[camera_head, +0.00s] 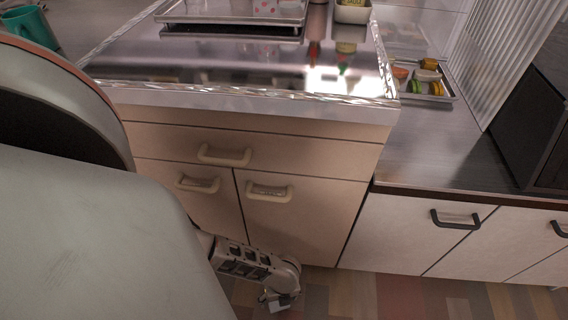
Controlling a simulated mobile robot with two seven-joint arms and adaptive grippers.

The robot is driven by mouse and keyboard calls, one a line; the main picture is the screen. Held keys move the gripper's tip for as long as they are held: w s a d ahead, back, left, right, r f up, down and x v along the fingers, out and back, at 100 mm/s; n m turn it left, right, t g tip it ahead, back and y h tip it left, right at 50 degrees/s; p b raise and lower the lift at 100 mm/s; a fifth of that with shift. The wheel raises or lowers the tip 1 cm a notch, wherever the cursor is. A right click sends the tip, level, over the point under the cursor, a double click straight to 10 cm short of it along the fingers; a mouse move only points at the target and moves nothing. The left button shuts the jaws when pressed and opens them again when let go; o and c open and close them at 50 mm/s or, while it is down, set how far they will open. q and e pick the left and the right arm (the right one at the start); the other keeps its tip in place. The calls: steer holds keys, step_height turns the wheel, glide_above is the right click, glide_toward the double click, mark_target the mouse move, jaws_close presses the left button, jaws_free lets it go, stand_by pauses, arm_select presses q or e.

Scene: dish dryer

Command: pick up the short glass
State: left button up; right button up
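I cannot make out the short glass for certain. Cut-off items (290,9), one pale with pink spots, stand on a metal tray (185,17) at the top edge of the picture; I cannot tell whether one is the short glass. My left gripper (279,300) hangs low near the floor, in front of the lower cabinet doors and far from the tray. It is small and dark in the picture, and I cannot tell whether it is open or shut. My large pale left arm link hides the left side. My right gripper is not in view.
A shiny counter (220,75) tops a cabinet with a drawer and doors. A teal mug (32,27) is at top left. A white container (352,12) and bottles stand at the back. A tray of macarons (440,90) sits on the lower right counter (440,150), with clear space in front.

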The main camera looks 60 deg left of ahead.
arm_select(q)
steer(key=shift+f, duration=0.35)
steer(key=shift+w+r, duration=0.1)
steer(key=shift+w, duration=0.05)
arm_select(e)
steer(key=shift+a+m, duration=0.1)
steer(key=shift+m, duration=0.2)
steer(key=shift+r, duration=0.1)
arm_select(q)
steer(key=c, duration=1.2)
steer(key=shift+r+p, duration=0.3)
steer(key=shift+r, duration=0.2)
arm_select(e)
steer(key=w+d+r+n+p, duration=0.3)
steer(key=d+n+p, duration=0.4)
arm_select(q)
step_height(320, 180, up, 19)
steer(key=p, duration=0.3)
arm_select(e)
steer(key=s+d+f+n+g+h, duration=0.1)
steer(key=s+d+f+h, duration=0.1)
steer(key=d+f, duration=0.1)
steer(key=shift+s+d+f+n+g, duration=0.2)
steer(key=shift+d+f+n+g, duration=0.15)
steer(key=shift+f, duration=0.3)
